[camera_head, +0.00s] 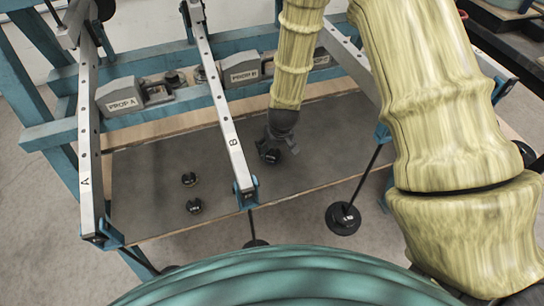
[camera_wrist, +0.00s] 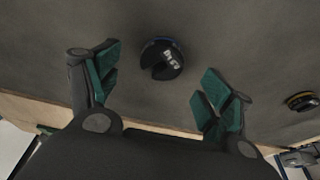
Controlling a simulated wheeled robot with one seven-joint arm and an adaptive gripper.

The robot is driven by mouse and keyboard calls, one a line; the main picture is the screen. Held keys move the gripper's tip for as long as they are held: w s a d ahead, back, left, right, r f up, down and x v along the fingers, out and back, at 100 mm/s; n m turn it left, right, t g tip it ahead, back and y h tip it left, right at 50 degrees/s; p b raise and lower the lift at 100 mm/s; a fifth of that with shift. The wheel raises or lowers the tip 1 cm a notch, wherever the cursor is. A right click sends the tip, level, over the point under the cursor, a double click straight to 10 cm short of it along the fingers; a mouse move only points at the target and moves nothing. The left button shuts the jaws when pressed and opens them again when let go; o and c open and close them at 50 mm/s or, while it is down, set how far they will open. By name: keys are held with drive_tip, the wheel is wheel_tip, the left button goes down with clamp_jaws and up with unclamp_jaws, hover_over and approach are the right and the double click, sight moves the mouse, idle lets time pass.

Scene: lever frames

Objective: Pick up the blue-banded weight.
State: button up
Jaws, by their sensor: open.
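The blue-banded weight (camera_wrist: 163,62) is a dark disc with white marks on top and a thin blue edge. It lies on the grey board, between and slightly beyond my open fingertips in the wrist view. In the head view a dark weight (camera_head: 270,156) shows right at the tip of my gripper (camera_head: 278,143), partly covered by it. My gripper (camera_wrist: 158,85) is open and empty, with green pads on both sides. No contact with the weight shows.
A dark weight with a yellowish band (camera_wrist: 302,101) lies to the right in the wrist view. Two more dark weights (camera_head: 189,179) (camera_head: 194,206) lie on the board (camera_head: 150,165). Lever B (camera_head: 225,120) stands left of my gripper; a hanging weight (camera_head: 343,218) is at right.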

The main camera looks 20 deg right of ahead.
sight(273, 154)
drive_tip(key=shift+x, duration=2.6)
drive_tip(key=shift+w+a, duration=0.1)
drive_tip(key=shift+a, duration=0.05)
drive_tip(key=c, duration=1.4)
drive_tip(key=shift+r, duration=0.1)
drive_tip(key=shift+r, duration=0.55)
wheel_tip(273, 154, up, 2)
drive_tip(key=shift+r, duration=0.1)
drive_tip(key=s+a, duration=0.1)
drive_tip(key=s, duration=0.4)
drive_tip(key=s+a+r, duration=0.1)
drive_tip(key=s, duration=0.4)
drive_tip(key=s+a, duration=0.1)
drive_tip(key=s, duration=0.4)
drive_tip(key=shift+s+a+r, duration=0.1)
drive_tip(key=shift+a+r, duration=0.2)
drive_tip(key=shift+a, duration=0.05)
drive_tip(key=shift+s+r+p, duration=0.2)
drive_tip(key=shift+r+p, duration=0.05)
drive_tip(key=shift+p, duration=0.05)
drive_tip(key=shift+r+p, duration=1.25)
drive_tip(key=shift+p, duration=0.1)
